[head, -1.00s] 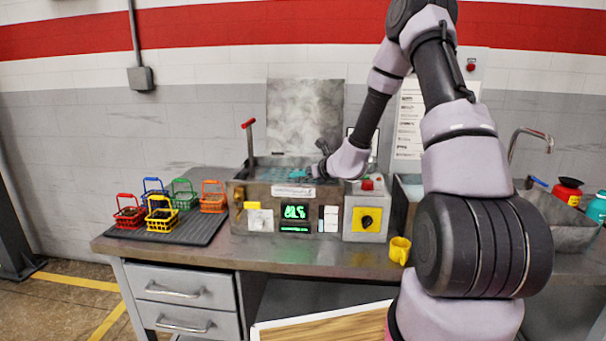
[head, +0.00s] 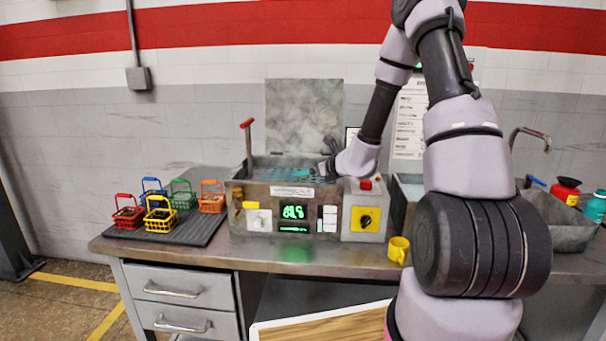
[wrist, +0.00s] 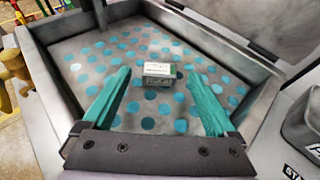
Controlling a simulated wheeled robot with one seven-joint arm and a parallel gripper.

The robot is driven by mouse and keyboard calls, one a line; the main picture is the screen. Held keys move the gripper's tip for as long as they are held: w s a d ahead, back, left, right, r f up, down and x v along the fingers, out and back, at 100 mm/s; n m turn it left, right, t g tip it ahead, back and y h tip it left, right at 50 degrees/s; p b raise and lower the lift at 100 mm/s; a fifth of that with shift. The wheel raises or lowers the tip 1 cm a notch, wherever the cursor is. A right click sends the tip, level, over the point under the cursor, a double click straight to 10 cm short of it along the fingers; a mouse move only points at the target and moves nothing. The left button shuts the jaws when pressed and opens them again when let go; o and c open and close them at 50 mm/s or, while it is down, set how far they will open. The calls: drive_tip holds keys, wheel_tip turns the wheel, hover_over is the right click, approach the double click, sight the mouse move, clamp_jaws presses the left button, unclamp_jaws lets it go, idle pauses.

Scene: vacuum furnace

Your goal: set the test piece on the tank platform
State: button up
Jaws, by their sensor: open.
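The platform is perforated, with teal spots, inside the open metal tank (head: 262,170). My gripper (wrist: 164,82) is open, with teal fingers on either side of the view and the block between and just beyond their tips. Neither finger touches it visibly. In the head view my gripper (head: 328,170) is over the right part of the tank; the test piece cannot be made out there.
The tank's raised lid (head: 304,115) stands behind it, with a red-tipped lever (head: 247,135) at left. A control box (head: 365,210) is at right. Several coloured baskets (head: 162,213) stand on a dark mat at left. A yellow mug (head: 398,250) sits near the front edge.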

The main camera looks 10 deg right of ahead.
drive_tip(key=v, duration=0.7)
drive_tip(key=shift+s+d, duration=0.1)
drive_tip(key=shift+s, duration=0.05)
drive_tip(key=s+a+r+n+g+y, duration=0.25)
drive_tip(key=s+a+r+n, duration=0.25)
drive_tip(key=s+r+n, duration=0.3)
drive_tip(key=s+a+r+n+g+y, duration=0.1)
drive_tip(key=s+a+r+n+g, duration=0.3)
drive_tip(key=s+a+r+n, duration=0.3)
drive_tip(key=s+d+r+n+t+h, duration=0.1)
drive_tip(key=s+d+r+n+h, duration=0.2)
drive_tip(key=s+d+n, duration=0.2)
drive_tip(key=s+d+r+n+h, duration=0.4)
drive_tip(key=s+d+n, duration=0.2)
drive_tip(key=s, duration=0.3)
drive_tip(key=shift+s+d+r+t, duration=0.15)
drive_tip(key=shift+d+r+t, duration=0.2)
drive_tip(key=shift+d, duration=0.1)
drive_tip(key=shift+h, duration=0.25)
